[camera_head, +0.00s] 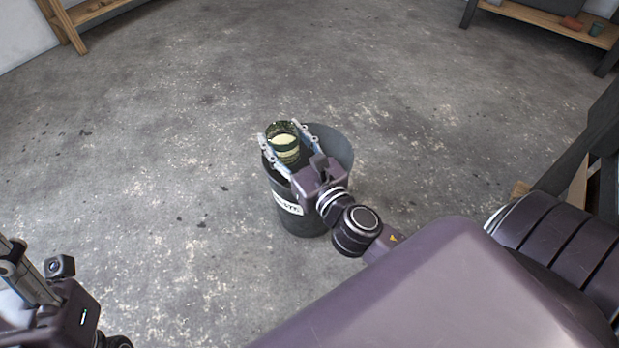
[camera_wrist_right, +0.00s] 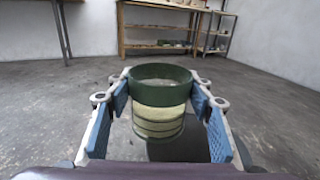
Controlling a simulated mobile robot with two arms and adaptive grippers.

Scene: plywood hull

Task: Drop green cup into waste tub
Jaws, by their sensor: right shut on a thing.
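The green cup (camera_head: 286,150), dark green with a pale yellowish band, is between the fingers of my right gripper (camera_head: 281,131), which is shut on it. The cup also shows in the right wrist view (camera_wrist_right: 160,106), with a blue-padded finger on each side of it. The waste tub (camera_head: 302,222), dark grey with a white label, stands on the floor. The cup and gripper are over the tub's opening, and they hide part of its rim and inside. My left gripper (camera_head: 25,268) is at the lower left, partly cut off, away from the tub.
The concrete floor around the tub is clear. A wooden frame (camera_head: 66,22) stands at the upper left. A dark rack (camera_head: 600,130) is at the right edge.

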